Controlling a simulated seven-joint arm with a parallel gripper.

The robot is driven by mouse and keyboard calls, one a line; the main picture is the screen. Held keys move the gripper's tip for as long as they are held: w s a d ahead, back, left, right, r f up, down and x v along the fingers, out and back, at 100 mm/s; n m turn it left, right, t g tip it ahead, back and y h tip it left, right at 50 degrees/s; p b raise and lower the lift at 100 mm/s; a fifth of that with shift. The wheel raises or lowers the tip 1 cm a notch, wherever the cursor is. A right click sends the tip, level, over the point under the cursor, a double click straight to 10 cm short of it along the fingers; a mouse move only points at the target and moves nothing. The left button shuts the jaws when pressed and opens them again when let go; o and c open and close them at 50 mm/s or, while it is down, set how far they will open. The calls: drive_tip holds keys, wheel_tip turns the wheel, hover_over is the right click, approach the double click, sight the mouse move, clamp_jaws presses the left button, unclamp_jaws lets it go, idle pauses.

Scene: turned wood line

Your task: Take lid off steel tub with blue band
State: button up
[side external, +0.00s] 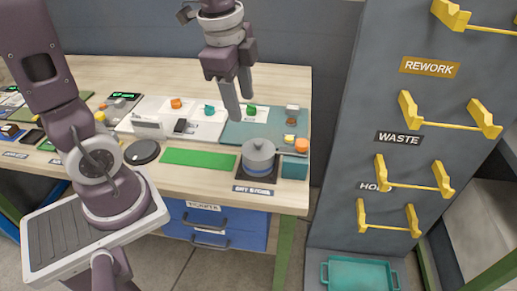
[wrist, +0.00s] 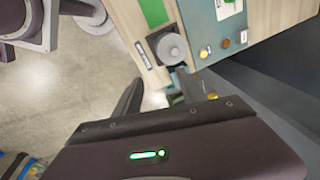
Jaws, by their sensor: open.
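The steel tub with a blue band (side external: 257,170) stands on a dark square near the front right of the bench, by a label. Its grey lid (side external: 259,149) sits on top with a small knob at its centre. In the wrist view the round grey lid (wrist: 172,48) shows from above, beyond the fingers. My gripper (side external: 238,97) is above the bench, higher than the tub and a little to its left in the side view. Its fingers are apart with nothing between them. In the wrist view my gripper (wrist: 155,90) covers much of the lower picture.
A teal box (side external: 295,166) stands right of the tub, with an orange round thing (side external: 301,145) by it. A green mat (side external: 199,157) lies bare to the left. Small coloured items stand behind. A grey panel with yellow brackets (side external: 415,175) rises at the right.

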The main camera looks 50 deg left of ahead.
sight(258, 141)
drive_tip(key=w+f+m, duration=0.2)
drive_tip(key=w+a+f+m+g, duration=0.1)
drive_tip(key=w+f+m, duration=0.1)
drive_tip(key=f, duration=0.1)
drive_tip(key=w+a+f+m+g, duration=0.1)
drive_tip(key=w+f+m, duration=0.1)
drive_tip(key=shift+w+a+f+m, duration=0.1)
drive_tip(key=shift+a+f+m, duration=0.1)
drive_tip(key=shift+f+m, duration=0.15)
drive_tip(key=f, duration=0.7)
drive_tip(key=shift+w+a+f, duration=0.2)
drive_tip(key=shift+a+f, duration=0.1)
drive_tip(key=shift+a, duration=0.1)
drive_tip(key=shift+c, duration=0.5)
clamp_jaws()
